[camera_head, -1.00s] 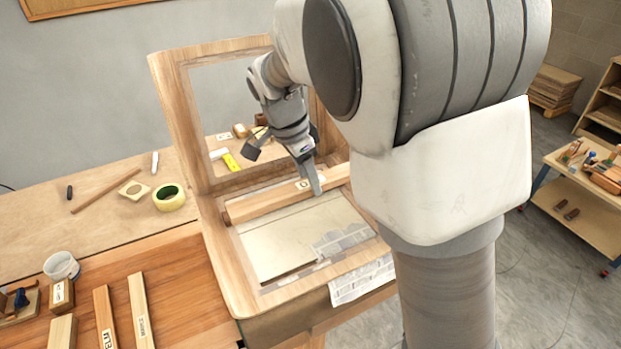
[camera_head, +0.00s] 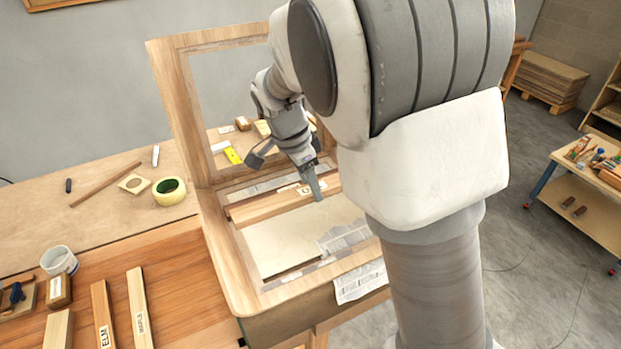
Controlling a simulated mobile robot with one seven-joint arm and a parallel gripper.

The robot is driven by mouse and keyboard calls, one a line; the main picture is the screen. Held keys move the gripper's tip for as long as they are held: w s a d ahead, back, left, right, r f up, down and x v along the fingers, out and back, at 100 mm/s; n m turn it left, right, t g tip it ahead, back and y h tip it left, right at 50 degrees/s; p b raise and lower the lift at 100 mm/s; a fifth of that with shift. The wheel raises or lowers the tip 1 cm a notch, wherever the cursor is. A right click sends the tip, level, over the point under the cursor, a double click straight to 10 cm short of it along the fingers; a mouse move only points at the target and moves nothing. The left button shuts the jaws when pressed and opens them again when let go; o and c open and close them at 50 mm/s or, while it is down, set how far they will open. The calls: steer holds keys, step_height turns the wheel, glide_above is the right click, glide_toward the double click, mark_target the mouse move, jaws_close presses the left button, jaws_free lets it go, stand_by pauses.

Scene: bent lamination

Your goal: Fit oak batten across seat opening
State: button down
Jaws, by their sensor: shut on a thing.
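A light wooden chair frame (camera_head: 240,285) stands at the bench, with an upright back frame (camera_head: 172,100) and a rectangular seat opening. A pale batten (camera_head: 262,208) with a partly hidden label lies lengthwise across the opening, near the back. I cannot read the label fully. My gripper (camera_head: 317,194) reaches down at the batten's right part and is shut on it. The batten's right end is hidden behind my arm. I cannot tell whether its ends rest on the frame or sit a little above it.
Other battens, one marked ELM (camera_head: 103,318) and another (camera_head: 140,310), lie on the bench at the left front. Paper sheets (camera_head: 360,282) drape over the front rail.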

steer(key=shift+f+b, duration=3.4)
steer(key=shift+f, duration=1.65)
steer(key=shift+f+b, duration=0.5)
steer(key=shift+f, duration=0.05)
steer(key=shift+c, duration=1.3)
jaws_free()
step_height(320, 180, up, 16)
steer(key=p, duration=1)
steer(key=shift+p, duration=0.4)
